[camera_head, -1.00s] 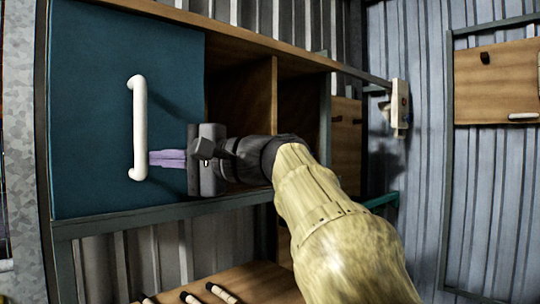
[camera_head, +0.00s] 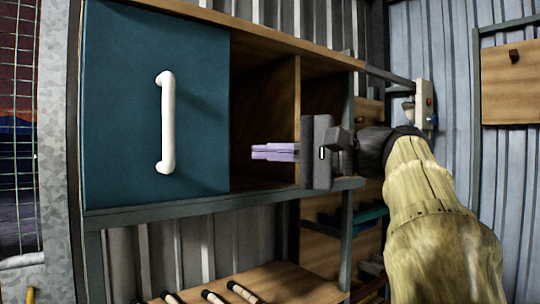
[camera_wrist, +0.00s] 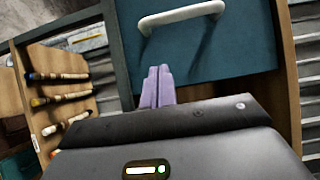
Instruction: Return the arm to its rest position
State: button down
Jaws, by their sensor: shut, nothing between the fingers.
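My gripper (camera_head: 254,152) has pale purple fingers closed together with nothing between them. In the head view it is in front of the open wooden cubby, to the right of the teal door and apart from it. My arm reaches in from the lower right. In the wrist view the fingers (camera_wrist: 157,87) point toward the teal door (camera_wrist: 203,62), a short way below its white handle (camera_wrist: 182,16). The teal door (camera_head: 130,130) with its upright white handle (camera_head: 167,122) covers the left part of the shelf unit.
A wooden shelf (camera_head: 284,280) with several dark-tipped tools lies below. The unit's grey-green frame rail (camera_head: 200,208) runs beneath the door. A wall-mounted box (camera_head: 423,104) is at the right, with a wooden panel (camera_head: 510,84) beyond it. A wire mesh is at far left.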

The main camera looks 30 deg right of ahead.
jog(key=shift+w, duration=0.1)
dwell(0.3)
jog(key=w+a+f+m+g+h, duration=0.1)
jog(key=w+f+h, duration=0.15)
jog(key=f, duration=0.65)
jog(key=w+f+m+g+h+p, duration=0.1)
jog(key=w+f+g+h, duration=0.15)
jog(key=f, duration=0.75)
jog(key=w+a+f+m+g+h, duration=0.1)
jog(key=w+f+h, duration=0.15)
jog(key=f, duration=0.65)
jog(key=s+a+f+n+g+h, duration=0.1)
jog(key=s+f+n, duration=0.3)
jog(key=f, duration=0.5)
jog(key=s+a+f+n+g+h, duration=0.2)
jog(key=s+f+n, duration=0.2)
jog(key=f, duration=0.5)
jog(key=s+a+f+n+g+h+p, duration=0.1)
jog(key=s+a+f+n+g+h, duration=0.1)
jog(key=s+f, duration=0.4)
notch_tip(320, 180, down, 4)
jog(key=shift+r+n, duration=0.1)
jog(key=shift+n, duration=0.8)
jog(key=shift+s+a+g+h, duration=0.1)
jog(key=shift+g+h, duration=0.15)
